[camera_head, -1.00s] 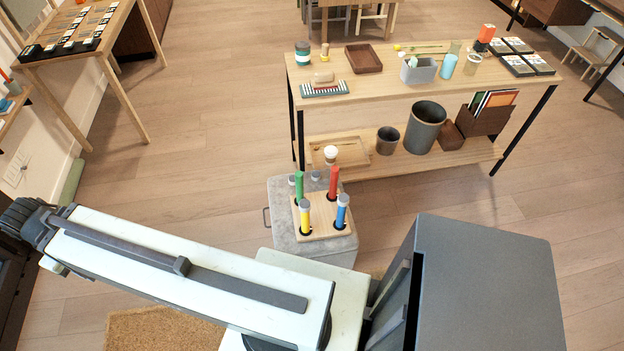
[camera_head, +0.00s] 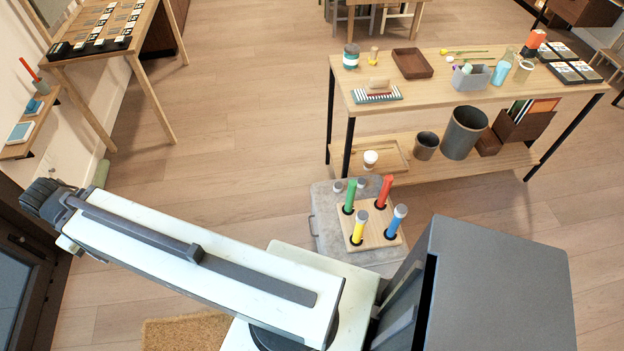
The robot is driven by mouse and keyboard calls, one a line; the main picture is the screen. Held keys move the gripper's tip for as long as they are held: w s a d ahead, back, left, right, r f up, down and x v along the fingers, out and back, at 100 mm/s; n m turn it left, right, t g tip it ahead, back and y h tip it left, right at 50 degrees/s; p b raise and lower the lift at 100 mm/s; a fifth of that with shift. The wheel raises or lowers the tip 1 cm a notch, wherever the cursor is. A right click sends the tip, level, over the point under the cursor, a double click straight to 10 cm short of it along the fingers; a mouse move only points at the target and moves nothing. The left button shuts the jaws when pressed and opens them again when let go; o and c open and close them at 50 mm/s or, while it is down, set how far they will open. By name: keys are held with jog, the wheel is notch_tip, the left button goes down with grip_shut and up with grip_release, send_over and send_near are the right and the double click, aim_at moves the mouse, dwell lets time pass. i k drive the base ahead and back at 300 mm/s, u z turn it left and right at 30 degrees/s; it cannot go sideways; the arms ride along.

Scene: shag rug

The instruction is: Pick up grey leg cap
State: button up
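Two small grey leg caps show at the back of the grey stool-like block: one grey leg cap (camera_head: 338,186) at the left and another (camera_head: 362,184) beside it, partly behind the coloured legs. A wooden board (camera_head: 378,238) on the block holds a green leg (camera_head: 350,197), a red leg (camera_head: 385,190), a yellow leg (camera_head: 357,230) and a blue leg (camera_head: 396,224) upright in dark holes. The yellow and blue legs have grey tops; the green and red ones show none. My white arm stretches to the left, away from the caps. My gripper is not visible.
The grey block (camera_head: 326,228) stands before a two-level wooden table (camera_head: 440,92) carrying trays, cups and bins. A tall wooden desk (camera_head: 150,35) stands at upper left, a wall shelf (camera_head: 38,120) at far left. A brown mat (camera_head: 190,332) lies below. Floor between is clear.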

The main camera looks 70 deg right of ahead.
aim_at(338, 186)
jog(key=u, duration=0.1)
jog(key=i, duration=1.15)
jog(key=z, duration=2.2)
jog(key=i, duration=0.45)
jog(key=u, duration=0.15)
jog(key=k, duration=0.85)
jog(key=z, duration=0.15)
jog(key=i, duration=0.9)
jog(key=u, duration=0.05)
